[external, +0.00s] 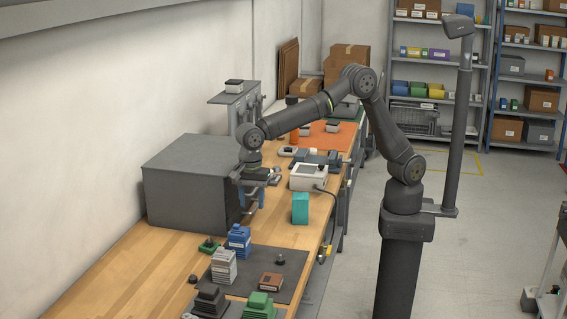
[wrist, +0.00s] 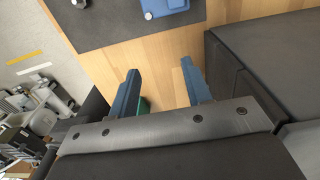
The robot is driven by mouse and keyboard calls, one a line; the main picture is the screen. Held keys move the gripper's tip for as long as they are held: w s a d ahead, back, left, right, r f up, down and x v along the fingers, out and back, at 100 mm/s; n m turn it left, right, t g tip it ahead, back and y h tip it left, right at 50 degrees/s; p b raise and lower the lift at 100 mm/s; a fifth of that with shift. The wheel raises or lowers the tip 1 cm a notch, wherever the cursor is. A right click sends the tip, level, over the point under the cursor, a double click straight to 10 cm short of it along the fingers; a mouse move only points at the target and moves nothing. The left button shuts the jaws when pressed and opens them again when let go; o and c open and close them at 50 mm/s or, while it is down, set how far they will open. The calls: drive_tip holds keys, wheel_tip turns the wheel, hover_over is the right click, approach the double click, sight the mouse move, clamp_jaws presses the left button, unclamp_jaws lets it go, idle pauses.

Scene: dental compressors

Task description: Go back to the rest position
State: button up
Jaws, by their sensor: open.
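My gripper (external: 258,192) hangs from my arm beside the open-side edge of the large grey box, above the wooden bench. In the wrist view my gripper (wrist: 160,70) has its two blue fingers spread apart, with bare wood between the tips and nothing held. A small bit of green (wrist: 144,104) shows beside the left finger and is mostly hidden. The blue compressor part (wrist: 165,8) lies beyond the fingertips on the dark mat, cut off by the frame's top edge; a blue unit (external: 238,240) also stands by the mat in the external view.
The grey box (external: 188,180) is close on the gripper's left. A teal block (external: 300,208) and a white device (external: 308,176) stand to its right. The dark mat (external: 255,262) holds several parts. Bare wood (external: 130,270) lies at the front left.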

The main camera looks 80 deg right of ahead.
drive_tip(key=s+d+f, duration=0.3)
drive_tip(key=s+d, duration=0.3)
drive_tip(key=d, duration=0.3)
drive_tip(key=shift+m, duration=0.4)
wheel_tip(320, 180, down, 8)
drive_tip(key=shift+w+r, duration=0.15)
drive_tip(key=shift+r, duration=0.1)
drive_tip(key=shift+a+f, duration=0.1)
drive_tip(key=shift+f, duration=0.6)
drive_tip(key=shift+o, duration=0.2)
